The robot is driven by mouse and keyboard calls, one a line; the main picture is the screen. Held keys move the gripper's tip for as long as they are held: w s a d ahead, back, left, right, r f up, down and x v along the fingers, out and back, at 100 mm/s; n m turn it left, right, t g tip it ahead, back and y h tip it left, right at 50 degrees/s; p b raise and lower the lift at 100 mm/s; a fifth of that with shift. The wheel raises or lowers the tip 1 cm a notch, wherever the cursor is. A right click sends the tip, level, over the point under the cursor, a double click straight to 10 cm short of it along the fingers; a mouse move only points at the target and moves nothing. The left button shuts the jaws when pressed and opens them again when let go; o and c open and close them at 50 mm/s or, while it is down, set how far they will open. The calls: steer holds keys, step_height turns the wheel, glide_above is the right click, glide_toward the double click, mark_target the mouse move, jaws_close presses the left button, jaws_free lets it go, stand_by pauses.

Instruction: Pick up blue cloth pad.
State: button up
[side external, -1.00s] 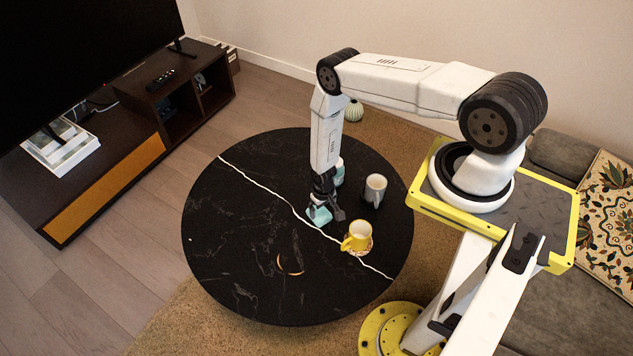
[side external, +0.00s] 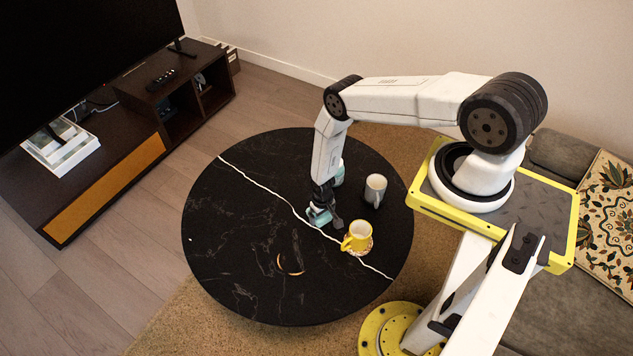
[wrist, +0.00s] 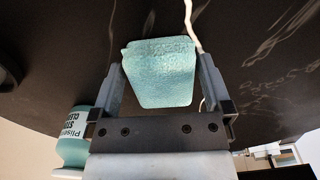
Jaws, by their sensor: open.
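The blue cloth pad (side external: 319,216) is a light teal block on the black round table, near the white vein, in the side view. My gripper (side external: 328,212) is down at the pad, pointing steeply downward. In the wrist view the pad (wrist: 160,75) lies between the two fingers of my gripper (wrist: 161,62). The fingers are open, one on each side of the pad, with a small gap visible at the right finger. Whether the left finger touches the pad is unclear. Part of the pad is hidden by the gripper in the side view.
A yellow mug (side external: 357,238) stands close to the right of the gripper, and a grey mug (side external: 375,190) behind it. A teal bottle (side external: 339,174) stands just behind the gripper; it also shows in the wrist view (wrist: 75,140). The left of the table (side external: 235,230) is mostly clear.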

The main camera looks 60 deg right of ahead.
steer(key=shift+f, duration=0.35)
stand_by(0.3)
steer(key=c, duration=1.1)
steer(key=shift+r, duration=0.25)
steer(key=shift+r, duration=1.15)
steer(key=s+a+r, duration=0.1)
steer(key=s+r, duration=0.2)
steer(key=s, duration=0.1)
steer(key=s+a+r, duration=0.1)
steer(key=s+r, duration=0.3)
steer(key=s, duration=0.1)
steer(key=s+a+r, duration=0.1)
steer(key=s+r, duration=0.2)
steer(key=s, duration=0.1)
steer(key=shift+s+a+r, duration=0.1)
steer(key=shift+s+r, duration=0.05)
steer(key=shift+s, duration=0.2)
